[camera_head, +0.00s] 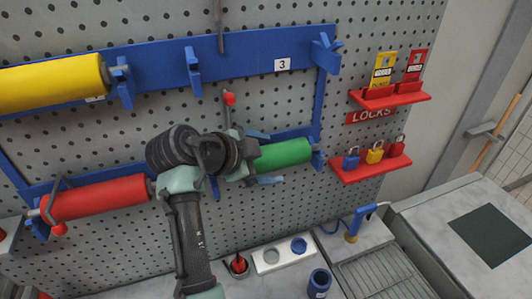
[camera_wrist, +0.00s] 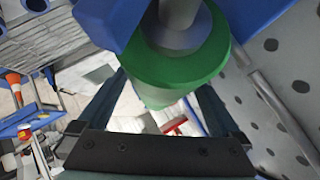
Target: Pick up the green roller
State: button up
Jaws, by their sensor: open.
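The green roller (camera_head: 285,153) lies nearly level in the lower row of the blue rack on the pegboard, its right end at a blue holder. My gripper (camera_head: 264,158) is at its left part, with one finger above and one below it in the head view. In the wrist view the roller's green end (camera_wrist: 165,75) and grey shaft fill the upper middle. My open gripper (camera_wrist: 162,88) has a finger on either side of it there. I cannot tell whether the fingers touch it. My wrist hides the roller's left end in the head view.
A red roller (camera_head: 95,199) and a yellow roller (camera_head: 50,83) hang in the blue rack (camera_head: 250,45). Red lock shelves (camera_head: 375,168) stand to the right. A bench below holds a blue cup (camera_head: 319,284) and a white holder (camera_head: 284,254).

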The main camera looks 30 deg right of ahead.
aim_at(269, 154)
jog(key=shift+r, duration=0.1)
jog(key=c, duration=1.3)
jog(key=shift+o, duration=0.2)
jog(key=shift+s+a+r+b, duration=0.1)
jog(key=shift+s+r+b, duration=0.2)
jog(key=shift+b, duration=0.5)
jog(key=r+b, duration=0.1)
jog(key=r, duration=0.1)
jog(key=r+b, duration=0.1)
jog(key=r, duration=0.1)
jog(key=r+b, duration=0.1)
jog(key=r, duration=0.1)
jog(key=shift+s+r, duration=0.1)
jog(key=shift+s, duration=0.15)
jog(key=s+a+b, duration=0.2)
jog(key=s+b, duration=0.1)
jog(key=s, duration=0.6)
jog(key=s+a+b, duration=0.3)
jog(key=s, duration=0.6)
notch_tip(269, 154, up, 5)
jog(key=p, duration=0.4)
jog(key=shift+s+f, duration=0.1)
jog(key=shift+f, duration=0.1)
